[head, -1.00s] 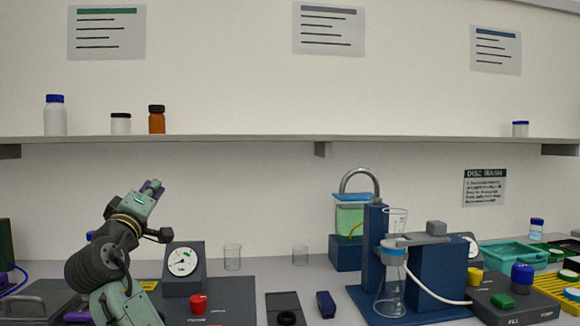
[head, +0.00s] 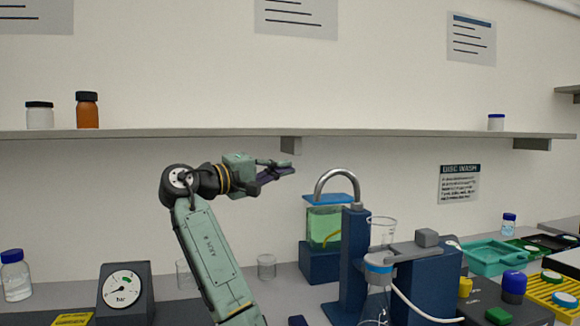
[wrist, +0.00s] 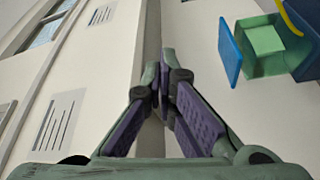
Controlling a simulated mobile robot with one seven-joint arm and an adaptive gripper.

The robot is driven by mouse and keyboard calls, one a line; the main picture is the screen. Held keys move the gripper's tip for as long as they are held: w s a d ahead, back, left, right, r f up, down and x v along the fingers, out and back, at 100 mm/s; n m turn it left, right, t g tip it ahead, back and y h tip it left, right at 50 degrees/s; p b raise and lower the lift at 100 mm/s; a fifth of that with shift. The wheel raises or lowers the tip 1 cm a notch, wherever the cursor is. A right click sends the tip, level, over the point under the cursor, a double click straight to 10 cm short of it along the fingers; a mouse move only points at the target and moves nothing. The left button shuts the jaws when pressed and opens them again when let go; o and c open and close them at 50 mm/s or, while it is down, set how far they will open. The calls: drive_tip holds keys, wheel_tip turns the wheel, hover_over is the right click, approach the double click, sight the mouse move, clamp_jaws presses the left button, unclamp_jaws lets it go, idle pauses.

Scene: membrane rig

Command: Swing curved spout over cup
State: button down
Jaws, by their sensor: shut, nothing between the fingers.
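The curved spout (head: 338,173) is a silver hooked tube rising from a dark blue post (head: 353,255). Its free end points down at the left, by the blue lid (head: 330,199) of a green tank (head: 323,222). The clear glass cup (head: 383,232) stands to the right of the post, above a pale blue collar and a flask (head: 374,303). The spout's free end is not over the cup. My gripper (head: 291,168) is shut and empty, left of the spout and at about its height in the picture. In the wrist view, the fingertips (wrist: 160,78) meet; the spout is not visible there.
A grey clamp arm (head: 405,250) sits at the cup. A shelf (head: 220,133) runs along the wall above. A pressure gauge (head: 122,288) and small beakers stand at left. The blue lid and green tank show at the wrist view's upper right.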

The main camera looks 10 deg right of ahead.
drive_tip(key=d+p, duration=0.4)
drive_tip(key=d, duration=0.4)
drive_tip(key=shift+s+f, duration=0.15)
drive_tip(key=shift+s, duration=0.05)
